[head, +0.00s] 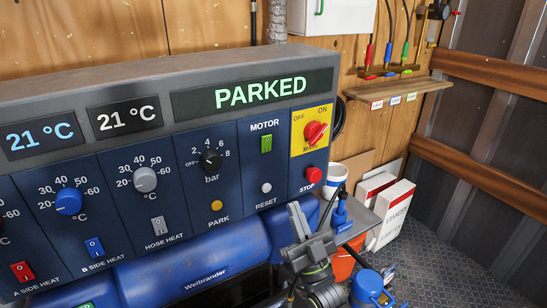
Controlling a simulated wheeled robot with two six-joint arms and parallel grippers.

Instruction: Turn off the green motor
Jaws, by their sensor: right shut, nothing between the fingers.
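The green motor switch (266,144) sits under the MOTOR label on the dark blue front of the control panel (232,160). Its rocker position is too small to tell. My right gripper (298,217) is shut and empty, below and to the right of the switch, near the panel's lower edge. It is apart from the switch, and nothing covers the switch. My left gripper is not in view.
The red main knob (315,132) and red STOP button (311,173) are right of the switch. The white RESET button (266,188) is below it. A blue hose fitting (341,214) stands close beside my right gripper. The display (260,93) reads PARKED.

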